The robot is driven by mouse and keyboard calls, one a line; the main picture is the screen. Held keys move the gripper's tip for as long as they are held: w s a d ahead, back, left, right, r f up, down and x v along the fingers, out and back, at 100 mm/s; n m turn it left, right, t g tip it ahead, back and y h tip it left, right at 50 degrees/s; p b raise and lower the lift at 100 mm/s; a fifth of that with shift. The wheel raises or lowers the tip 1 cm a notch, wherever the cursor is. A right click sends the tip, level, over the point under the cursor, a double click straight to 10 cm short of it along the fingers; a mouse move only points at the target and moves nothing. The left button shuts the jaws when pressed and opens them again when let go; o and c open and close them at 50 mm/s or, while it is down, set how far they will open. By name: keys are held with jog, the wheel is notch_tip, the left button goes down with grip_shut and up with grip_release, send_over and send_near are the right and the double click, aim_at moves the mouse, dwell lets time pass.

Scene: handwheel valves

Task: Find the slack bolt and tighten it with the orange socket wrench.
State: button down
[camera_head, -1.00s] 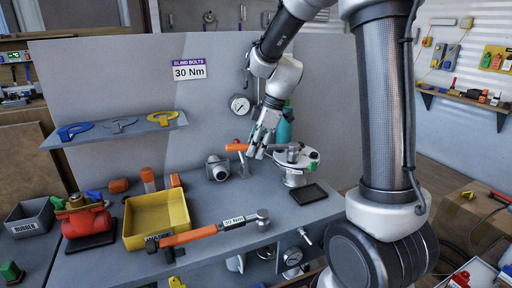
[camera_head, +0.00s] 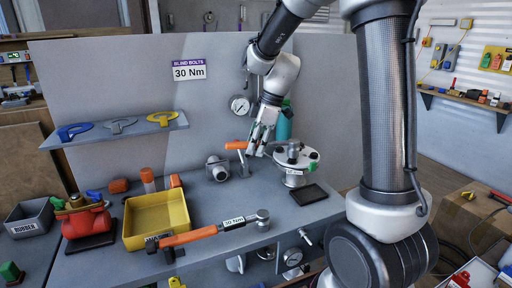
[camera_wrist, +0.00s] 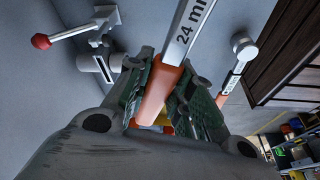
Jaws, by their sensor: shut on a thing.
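My gripper (camera_head: 260,146) is shut on the orange handle of the socket wrench (camera_head: 236,145) above the rear of the bench. In the wrist view the wrench's orange handle (camera_wrist: 158,92) sits between my fingers, and its grey shank reads 24 mm. The wrench's grey head (camera_head: 293,150) appears over the round flange (camera_head: 295,168) at the right of the bench. I cannot tell whether it sits on a bolt. The flange has a green part on its right side. Its individual bolts are too small or hidden to judge.
A second orange-handled wrench (camera_head: 190,236), marked 30 Nm, lies along the bench front; its head also shows in the wrist view (camera_wrist: 243,46). A yellow tray (camera_head: 190,212) and red canister (camera_head: 88,222) stand left.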

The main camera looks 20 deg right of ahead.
jog(key=shift+r, duration=0.25)
jog(key=shift+r, duration=2.5)
